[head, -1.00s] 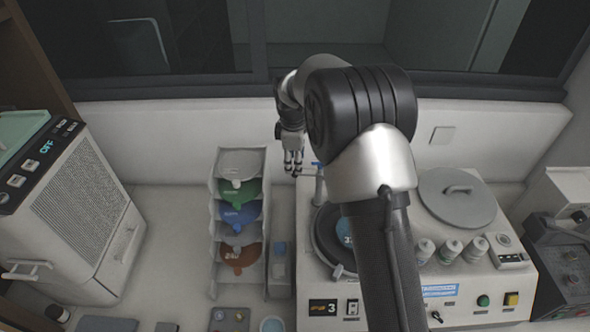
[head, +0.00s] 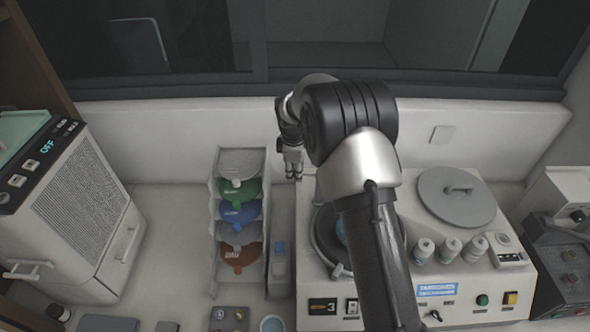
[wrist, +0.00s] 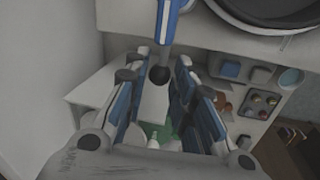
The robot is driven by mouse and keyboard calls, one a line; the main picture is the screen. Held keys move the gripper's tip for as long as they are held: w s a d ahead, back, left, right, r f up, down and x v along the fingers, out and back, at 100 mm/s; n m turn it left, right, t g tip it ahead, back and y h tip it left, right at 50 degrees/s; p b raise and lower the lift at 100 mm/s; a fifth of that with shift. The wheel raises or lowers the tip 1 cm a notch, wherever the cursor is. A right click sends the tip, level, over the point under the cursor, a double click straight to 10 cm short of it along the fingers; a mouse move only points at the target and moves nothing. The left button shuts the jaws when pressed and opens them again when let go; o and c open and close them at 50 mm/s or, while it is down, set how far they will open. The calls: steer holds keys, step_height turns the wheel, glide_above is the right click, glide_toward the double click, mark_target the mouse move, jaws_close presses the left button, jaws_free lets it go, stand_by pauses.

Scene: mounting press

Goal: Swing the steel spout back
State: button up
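The steel spout shows in the wrist view as a pale bar with blue sides (wrist: 168,25), coming in from the top and ending in a black ball. In the head view my arm hides it. My gripper (wrist: 164,68) is open, with its blue-padded fingers on either side of the ball in the picture. I see gaps between the ball and both fingers; the depth between them is hard to judge. In the head view my gripper (head: 292,172) points down at the back left corner of the press machine (head: 375,308).
A rack of coloured scoops (head: 216,245) stands left of the machine. A round grey lid (head: 458,205) and several small bottles (head: 450,250) are on the machine's right side. A grey-white oven (head: 80,215) stands far left. The wall is close behind my gripper.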

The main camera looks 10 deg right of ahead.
jaws_close()
